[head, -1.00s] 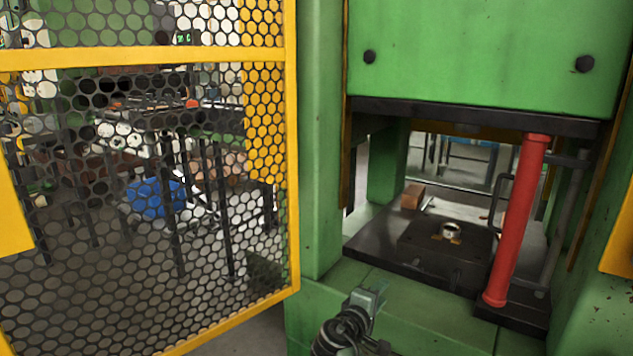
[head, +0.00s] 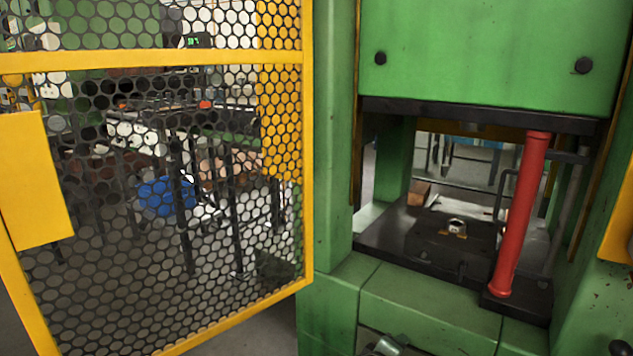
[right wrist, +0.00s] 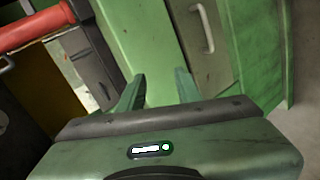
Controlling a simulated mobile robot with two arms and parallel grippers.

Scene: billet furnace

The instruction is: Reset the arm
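My right gripper (right wrist: 158,90) shows in the right wrist view with its two fingers apart and nothing between them. Green machine panels lie beyond the fingertips. My left gripper is not in view.
A green press (head: 480,55) has a red column (head: 522,215) and a dark bed. A small metal piece (head: 456,226) sits on the bed. A yellow-framed mesh guard (head: 307,150) stands at left. A grey handle (right wrist: 203,28) shows on a panel.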

